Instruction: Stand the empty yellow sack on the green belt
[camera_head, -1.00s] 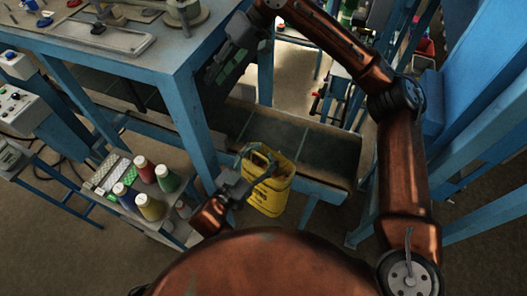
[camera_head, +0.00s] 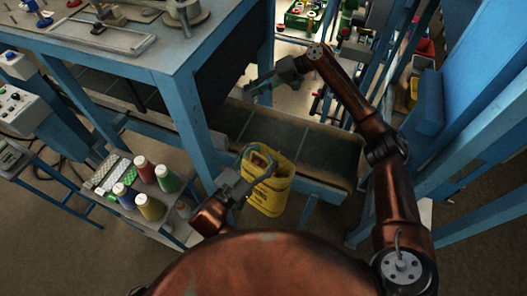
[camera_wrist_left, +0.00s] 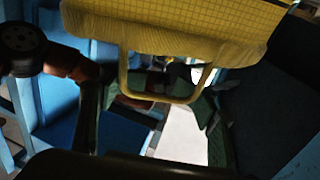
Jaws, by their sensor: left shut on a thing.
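The yellow sack (camera_head: 268,195) hangs upright in front of the belt's near side in the head view, with dark printing on its face. My left gripper (camera_head: 261,163) is shut on its upper edge or handle. In the left wrist view, the sack (camera_wrist_left: 170,25) fills the top, and a yellow handle loop passes between the fingers of my left gripper (camera_wrist_left: 155,105). The dark green belt (camera_head: 280,132) lies in a trough behind the sack, with a bare stretch showing. My right gripper (camera_head: 258,86) is above the belt's far side, apart from the sack; its jaw opening is unclear.
A blue-framed table (camera_head: 150,50) stands over the belt's left part; its blue leg (camera_head: 196,140) is close left of my left gripper. A small stand holds several thread cones (camera_head: 152,207) at left. Blue posts (camera_head: 470,150) rise at right.

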